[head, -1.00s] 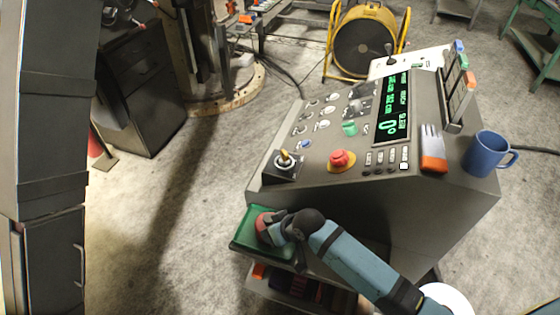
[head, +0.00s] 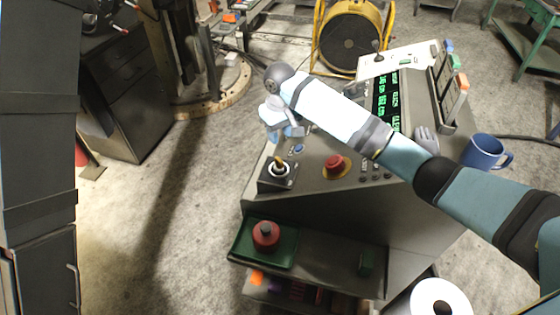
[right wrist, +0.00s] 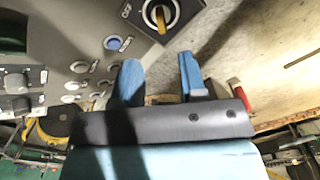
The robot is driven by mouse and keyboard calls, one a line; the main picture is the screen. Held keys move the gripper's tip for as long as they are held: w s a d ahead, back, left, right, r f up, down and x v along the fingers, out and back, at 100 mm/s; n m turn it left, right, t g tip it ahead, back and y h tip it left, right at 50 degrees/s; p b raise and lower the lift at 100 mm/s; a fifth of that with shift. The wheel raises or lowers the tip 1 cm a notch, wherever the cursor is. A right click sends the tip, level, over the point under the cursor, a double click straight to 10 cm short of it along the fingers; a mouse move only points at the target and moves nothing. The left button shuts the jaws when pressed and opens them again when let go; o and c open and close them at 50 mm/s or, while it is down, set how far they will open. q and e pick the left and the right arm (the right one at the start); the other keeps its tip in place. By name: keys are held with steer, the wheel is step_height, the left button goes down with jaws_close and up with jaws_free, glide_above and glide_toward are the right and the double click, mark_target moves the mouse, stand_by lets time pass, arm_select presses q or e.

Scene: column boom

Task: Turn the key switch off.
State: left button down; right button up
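The key switch (head: 279,170) sits on a square plate at the panel's near left corner, with a yellow key standing in a round silver collar. In the right wrist view the key switch (right wrist: 160,14) shows at the top, with the word OFF on its left. My right gripper (head: 287,133) is above the panel, just beyond the switch in the head view. In the right wrist view its two blue fingers (right wrist: 160,78) are apart with nothing between them, clear of the key. My left gripper is not in view.
A red emergency button (head: 334,165) on a yellow base is right of the switch. A blue button (head: 299,149) is close to the gripper. A blue mug (head: 482,151) stands at the panel's right. A red knobbed object (head: 265,236) stands in the green tray (head: 243,251) below.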

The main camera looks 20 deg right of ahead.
mark_target(280, 161)
step_height(280, 161, down, 11)
steer(key=shift+p, duration=0.85)
steer(key=shift+f, duration=0.55)
jaws_close()
